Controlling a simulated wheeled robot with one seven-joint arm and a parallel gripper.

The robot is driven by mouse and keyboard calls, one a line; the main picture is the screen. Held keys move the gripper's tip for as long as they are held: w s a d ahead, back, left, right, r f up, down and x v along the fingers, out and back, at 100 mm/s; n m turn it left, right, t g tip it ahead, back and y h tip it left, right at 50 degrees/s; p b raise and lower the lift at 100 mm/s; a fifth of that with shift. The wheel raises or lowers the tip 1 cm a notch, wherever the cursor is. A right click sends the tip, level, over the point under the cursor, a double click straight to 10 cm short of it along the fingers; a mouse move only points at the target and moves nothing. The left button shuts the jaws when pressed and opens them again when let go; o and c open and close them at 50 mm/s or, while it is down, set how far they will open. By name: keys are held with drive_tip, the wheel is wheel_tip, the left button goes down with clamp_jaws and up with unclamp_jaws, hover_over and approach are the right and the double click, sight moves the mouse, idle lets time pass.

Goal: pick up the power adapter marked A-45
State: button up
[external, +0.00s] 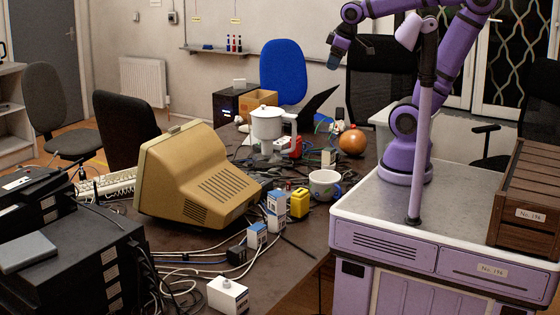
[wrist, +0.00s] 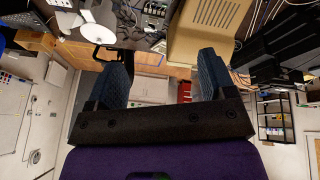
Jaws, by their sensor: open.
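Several small box-shaped adapters lie among cables on the dark table. A white one (external: 228,296) is at the front edge, a white and blue one (external: 257,235) is behind it, and another (external: 274,203) stands farther back. A yellow one (external: 300,206) and a black one (external: 236,255) are close by. Their markings are too small to read, so I cannot tell which is A-45. My gripper (external: 334,62) is raised high above the table's far side, apart from the adapters. In the wrist view my gripper (wrist: 165,65) is open and empty.
A beige monitor (external: 190,180) stands left of the adapters and also shows in the wrist view (wrist: 205,30). A patterned mug (external: 325,185), a white pot (external: 267,124) and an orange ball (external: 352,141) stand near the adapters. Black equipment (external: 70,265) fills the front left. Cables cover much of the table.

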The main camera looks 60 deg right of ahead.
drive_tip(key=w+a+f+n+g, duration=0.1)
drive_tip(key=w+a+f+n, duration=0.5)
drive_tip(key=w+a+n, duration=0.45)
drive_tip(key=n+g, duration=0.4)
drive_tip(key=n, duration=1.5)
hover_over(235, 248)
drive_tip(key=f, duration=3.6)
drive_tip(key=shift+w+a+f, duration=0.1)
drive_tip(key=shift+a+f, duration=0.1)
drive_tip(key=shift+a, duration=0.1)
drive_tip(key=shift+f+n, duration=0.25)
drive_tip(key=shift+f, duration=0.05)
wheel_tip(235, 248, down, 5)
drive_tip(key=shift+f, duration=0.2)
drive_tip(key=f, duration=0.5)
drive_tip(key=shift+s+d, duration=0.2)
drive_tip(key=shift+d, duration=0.15)
drive_tip(key=c, duration=1.1)
